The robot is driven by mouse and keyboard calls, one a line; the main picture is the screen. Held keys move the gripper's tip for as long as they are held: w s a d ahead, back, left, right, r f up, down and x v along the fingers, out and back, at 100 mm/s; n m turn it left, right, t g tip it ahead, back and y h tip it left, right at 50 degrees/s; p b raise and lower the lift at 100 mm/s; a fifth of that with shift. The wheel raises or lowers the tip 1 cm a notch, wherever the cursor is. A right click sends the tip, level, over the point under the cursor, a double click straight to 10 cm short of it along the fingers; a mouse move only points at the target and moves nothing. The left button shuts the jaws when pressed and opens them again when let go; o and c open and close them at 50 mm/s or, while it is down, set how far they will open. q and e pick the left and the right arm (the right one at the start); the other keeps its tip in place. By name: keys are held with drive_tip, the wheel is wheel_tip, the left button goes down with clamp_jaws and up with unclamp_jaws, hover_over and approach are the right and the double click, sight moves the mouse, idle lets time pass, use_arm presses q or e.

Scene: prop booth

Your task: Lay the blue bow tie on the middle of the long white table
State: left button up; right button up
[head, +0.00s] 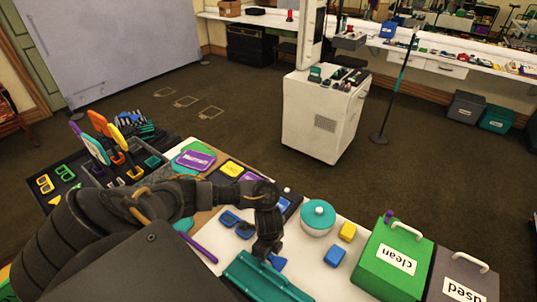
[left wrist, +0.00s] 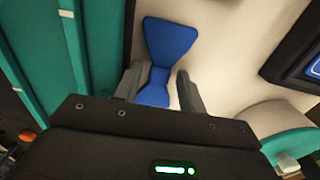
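The blue bow tie (left wrist: 165,50) lies on a white tabletop. In the left wrist view its far wing extends beyond my fingertips and its near part is between the fingers. A blue piece of it shows beside the fingers in the head view (head: 279,263). My left gripper (head: 266,255) points down at it, and its fingers stand apart on both sides of the tie in the left wrist view (left wrist: 158,88). A gap shows by the right finger. The white table (head: 313,262) is partly covered by my arm. My right gripper is not in view.
A teal case (head: 262,280) lies just beside the gripper. A teal-lidded round pot (head: 318,216), a yellow block (head: 347,232), a blue block (head: 335,255) and a green "clean" box (head: 393,260) stand to the right. A white counter (head: 440,62) runs along the back.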

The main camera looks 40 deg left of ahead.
use_arm(q)
wheel_tip(320, 180, up, 12)
drive_tip(key=p, duration=0.5)
drive_tip(key=shift+r, duration=0.2)
idle(0.4)
